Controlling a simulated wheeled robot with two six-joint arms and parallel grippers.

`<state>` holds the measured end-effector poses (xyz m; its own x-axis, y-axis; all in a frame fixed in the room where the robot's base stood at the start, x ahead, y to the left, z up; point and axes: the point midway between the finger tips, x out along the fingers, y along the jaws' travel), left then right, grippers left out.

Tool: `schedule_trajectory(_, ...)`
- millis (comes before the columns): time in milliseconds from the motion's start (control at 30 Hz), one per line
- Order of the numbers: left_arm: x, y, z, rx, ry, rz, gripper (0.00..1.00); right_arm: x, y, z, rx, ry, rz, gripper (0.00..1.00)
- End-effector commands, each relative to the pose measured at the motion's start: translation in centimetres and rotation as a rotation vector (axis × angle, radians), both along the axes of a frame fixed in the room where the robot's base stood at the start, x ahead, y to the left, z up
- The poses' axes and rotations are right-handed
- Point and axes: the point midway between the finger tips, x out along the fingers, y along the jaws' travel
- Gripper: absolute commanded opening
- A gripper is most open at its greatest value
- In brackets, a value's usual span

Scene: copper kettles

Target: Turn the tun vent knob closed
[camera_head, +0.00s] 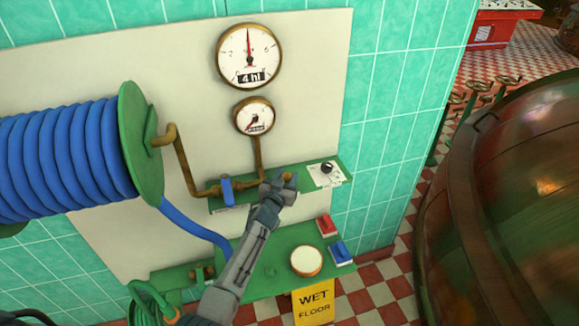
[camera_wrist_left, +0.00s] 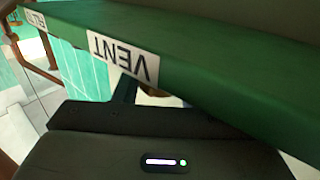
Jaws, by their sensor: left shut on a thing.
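A green shelf (camera_head: 222,203) on the wall panel carries a blue lever, a small brass knob and a black dial knob. My left gripper (camera_head: 280,187) is at the shelf's middle, shut on the brass knob (camera_head: 291,178), the vent knob by its place near the label. The gripper hides most of the knob, so its turn angle cannot be told. In the left wrist view a VENT label (camera_wrist_left: 123,60) shows upside down on the shelf's green edge (camera_wrist_left: 215,85), which covers most of the fingers. My right gripper is not in view.
The blue lever (camera_head: 227,190) stands left of the gripper, the black dial knob (camera_head: 327,168) right of it. Two gauges (camera_head: 249,56) hang above. A lower green console (camera_head: 262,272) holds a round cream button (camera_head: 306,260). A blue hose reel (camera_head: 60,155) fills the left.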

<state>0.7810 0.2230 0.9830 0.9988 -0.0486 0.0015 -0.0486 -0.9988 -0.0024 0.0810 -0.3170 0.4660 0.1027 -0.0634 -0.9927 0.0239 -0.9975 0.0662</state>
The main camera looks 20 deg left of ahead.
Motion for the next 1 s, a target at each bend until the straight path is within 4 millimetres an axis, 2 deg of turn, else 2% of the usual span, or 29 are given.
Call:
schedule_trajectory(33,0.0,0.0,0.9,0.000,-0.003,-0.017,0.15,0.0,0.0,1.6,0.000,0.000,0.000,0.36)
schedule_trajectory(100,-0.1,0.1,1.0,0.001,-0.008,-0.047,0.15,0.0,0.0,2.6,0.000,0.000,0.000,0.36)
schedule_trajectory(400,0.0,0.0,0.6,-0.002,-0.012,-0.144,0.14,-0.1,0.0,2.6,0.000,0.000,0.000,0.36)
schedule_trajectory(833,-0.1,0.0,0.4,-0.004,-0.004,-0.160,0.14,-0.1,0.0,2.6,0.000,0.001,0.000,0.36)
schedule_trajectory(867,-0.1,0.0,0.4,-0.004,-0.004,-0.160,0.41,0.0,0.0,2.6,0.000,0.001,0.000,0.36)
schedule_trajectory(933,-0.1,0.0,0.4,-0.004,-0.003,-0.159,0.55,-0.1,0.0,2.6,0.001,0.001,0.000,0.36)
schedule_trajectory(967,-0.1,0.0,0.4,-0.004,-0.003,-0.159,0.59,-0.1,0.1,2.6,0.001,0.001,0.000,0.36)
schedule_trajectory(1000,-0.1,0.0,0.3,-0.004,-0.002,-0.159,0.59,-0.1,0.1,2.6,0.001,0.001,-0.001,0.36)
